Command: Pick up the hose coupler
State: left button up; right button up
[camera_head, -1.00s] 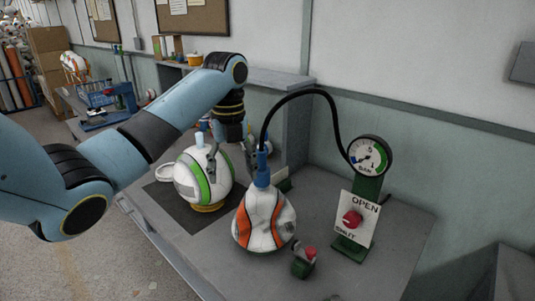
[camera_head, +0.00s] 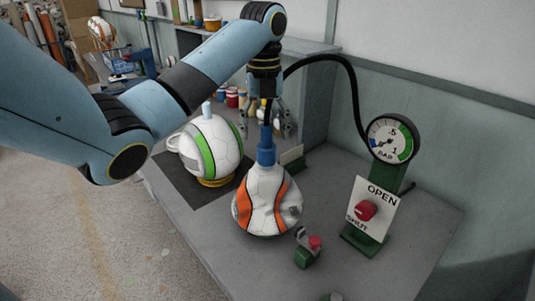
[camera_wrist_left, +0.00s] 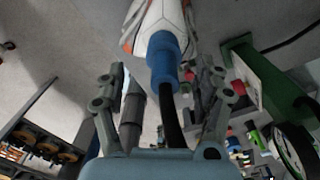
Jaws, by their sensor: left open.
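The blue hose coupler (camera_head: 266,147) stands upright on top of the partly slack orange-and-white ball (camera_head: 266,203), with the black hose rising from it. My left gripper (camera_head: 265,118) points down just above the coupler, with its open fingers either side of the hose. In the left wrist view, the coupler (camera_wrist_left: 164,62) lies between the open fingers of the gripper (camera_wrist_left: 165,80), with a gap on both sides. The gripper holds nothing. My right gripper is out of view.
A green-and-white ball (camera_head: 212,145) sits on a yellow ring left of the coupler. A pressure gauge (camera_head: 391,138) and a red valve knob (camera_head: 366,210) stand to the right. The black hose (camera_head: 345,66) arches between gauge and coupler. The table's front right is mostly clear.

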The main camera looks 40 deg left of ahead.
aim_at(267, 150)
pick_arm(q)
jog(key=shift+f, duration=0.65)
jog(key=shift+w+f, duration=0.1)
jog(key=shift+f, duration=0.25)
jog(key=f, duration=0.1)
jog(key=f+p, duration=0.1)
jog(key=f, duration=0.1)
jog(key=shift+d+f, duration=0.2)
jog(key=shift+f, duration=0.05)
jog(key=shift+w+f, duration=0.1)
jog(key=shift+f, duration=0.3)
jog(key=shift+c, duration=0.4)
jog(key=c, duration=1.3)
jog(key=shift+p, duration=0.3)
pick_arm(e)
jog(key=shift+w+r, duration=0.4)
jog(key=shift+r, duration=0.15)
pick_arm(q)
jog(key=shift+r, duration=0.15)
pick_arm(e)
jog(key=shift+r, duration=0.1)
